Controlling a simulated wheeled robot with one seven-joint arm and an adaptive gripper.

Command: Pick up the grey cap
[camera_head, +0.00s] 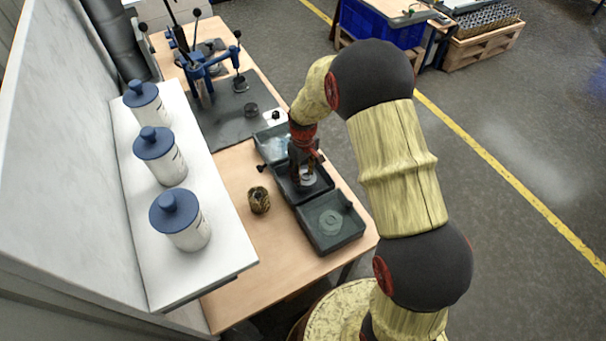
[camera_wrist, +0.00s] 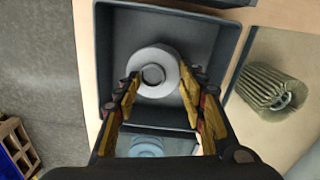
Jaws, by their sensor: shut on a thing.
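The grey cap (camera_wrist: 151,57) is a pale round ring with a central hole. It is in the dark middle bin (camera_wrist: 115,40) in the wrist view, and it also shows in the head view (camera_head: 308,181). My gripper (camera_wrist: 160,82) has its two fingers on opposite sides of the cap and is shut on it. In the head view, my gripper (camera_head: 302,166) reaches down into the middle bin (camera_head: 290,193). The cap looks low inside the bin walls; I cannot tell whether it touches the floor.
A pleated filter (camera_head: 259,200) stands beside the bins, also in the wrist view (camera_wrist: 272,88). A near bin (camera_head: 318,241) and a far bin (camera_head: 267,135) flank the middle one. Blue-lidded white canisters (camera_head: 187,228) stand on the white shelf (camera_head: 145,258) at left.

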